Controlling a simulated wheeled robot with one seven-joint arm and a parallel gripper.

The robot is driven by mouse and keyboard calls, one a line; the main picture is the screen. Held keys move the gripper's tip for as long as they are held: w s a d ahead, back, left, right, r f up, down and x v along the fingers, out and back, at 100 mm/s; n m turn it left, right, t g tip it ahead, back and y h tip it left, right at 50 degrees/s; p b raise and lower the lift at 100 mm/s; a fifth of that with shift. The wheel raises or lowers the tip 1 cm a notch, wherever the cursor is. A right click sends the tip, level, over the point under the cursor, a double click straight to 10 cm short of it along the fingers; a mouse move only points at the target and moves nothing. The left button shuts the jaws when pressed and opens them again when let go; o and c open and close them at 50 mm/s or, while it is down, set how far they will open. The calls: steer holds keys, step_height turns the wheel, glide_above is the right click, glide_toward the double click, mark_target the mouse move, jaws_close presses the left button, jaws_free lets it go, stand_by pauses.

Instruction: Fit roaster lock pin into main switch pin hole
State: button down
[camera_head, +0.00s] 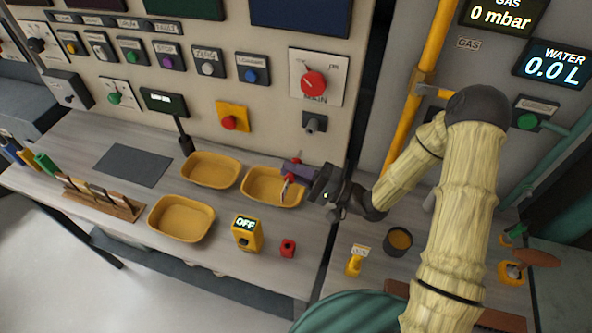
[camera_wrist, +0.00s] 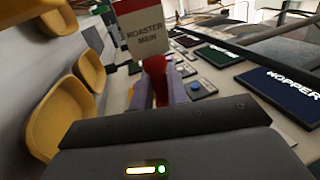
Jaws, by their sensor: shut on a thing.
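My gripper (camera_head: 290,172) is shut on the roaster lock pin (camera_wrist: 156,78), a red piece gripped between two grey-purple fingers. A white tag with a red top, reading "ROASTER MAIN" (camera_wrist: 145,38), shows just beyond the fingertips in the wrist view. In the head view only small red parts of the pin (camera_head: 284,190) show around the fingers, above a yellow tray. The main switch (camera_head: 313,83) is a red knob on a white plate on the upright panel, above my gripper and apart from it. Its pin hole is too small to make out.
Yellow trays (camera_head: 181,219) stand on the bench below the panel. A yellow "OFF" box (camera_head: 246,234) and a small red part (camera_head: 288,248) lie nearer the front. A dark grey switch (camera_head: 314,123) juts out below the main switch. A yellow pipe (camera_head: 412,95) runs upright to the right.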

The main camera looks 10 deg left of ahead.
mark_target(301, 154)
steer(key=shift+w+f, duration=0.3)
steer(key=shift+w, duration=0.1)
steer(key=shift+s+r, duration=0.1)
steer(key=shift+s, duration=0.2)
steer(key=shift+w+d, duration=0.2)
steer(key=shift+w, duration=0.1)
steer(key=shift+w+d+p, duration=0.15)
steer(key=shift+w+p, duration=0.05)
steer(key=shift+w, duration=1.15)
steer(key=shift+w+d+p, duration=0.15)
steer(key=shift+w+p, duration=0.05)
steer(key=shift+w, duration=1.1)
steer(key=shift+s, duration=0.1)
steer(key=shift+w+p, duration=0.3)
steer(key=shift+w, duration=0.05)
